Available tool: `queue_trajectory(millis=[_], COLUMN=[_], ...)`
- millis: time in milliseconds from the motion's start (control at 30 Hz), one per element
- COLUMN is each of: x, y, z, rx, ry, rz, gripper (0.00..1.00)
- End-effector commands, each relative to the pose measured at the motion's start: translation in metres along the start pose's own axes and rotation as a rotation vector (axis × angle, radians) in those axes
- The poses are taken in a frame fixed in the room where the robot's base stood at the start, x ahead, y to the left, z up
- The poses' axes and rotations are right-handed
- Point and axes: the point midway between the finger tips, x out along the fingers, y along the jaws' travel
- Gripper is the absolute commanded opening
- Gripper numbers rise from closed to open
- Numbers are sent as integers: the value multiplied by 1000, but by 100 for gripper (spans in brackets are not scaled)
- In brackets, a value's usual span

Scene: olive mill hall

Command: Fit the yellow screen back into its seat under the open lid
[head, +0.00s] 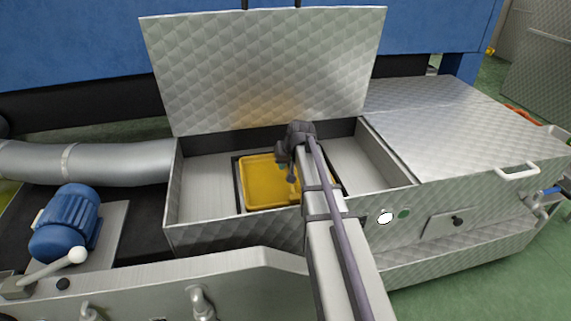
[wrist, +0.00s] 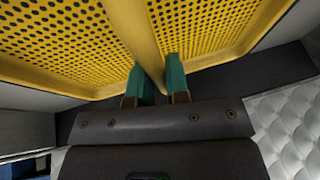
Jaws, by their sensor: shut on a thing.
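The yellow screen (head: 262,188) is a shallow perforated tray inside the open steel box, below the raised lid (head: 265,70). The dark-edged seat (head: 239,190) shows along the screen's left and far edges. I cannot tell whether the screen rests in it or hangs just above it. My arm hides the screen's right part and the seat's near right side. My gripper (head: 292,176) is over the screen. In the wrist view, its teal fingers (wrist: 158,82) are shut on the screen's middle rib (wrist: 146,45), with perforated mesh on both sides.
Box walls (head: 235,236) stand around the screen, with bare steel floor (head: 205,190) to its left. A closed quilted cover (head: 465,125) lies to the right. A blue motor (head: 66,222) and a ball-ended lever (head: 76,256) stand at the left.

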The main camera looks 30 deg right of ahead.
Motion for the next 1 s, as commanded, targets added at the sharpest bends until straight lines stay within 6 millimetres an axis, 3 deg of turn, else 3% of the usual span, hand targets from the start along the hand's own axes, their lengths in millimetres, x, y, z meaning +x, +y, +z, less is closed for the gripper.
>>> queue_trajectory(millis=[100,133,433,767,1000], x=[0,0,0,-10,-66], y=[0,0,0,-1,-3], z=[0,0,0,-1,-4], rx=[0,0,0,0,0], ry=[0,0,0,0,0], rz=[0,0,0,0,0], gripper=[0,16,45,45,45])
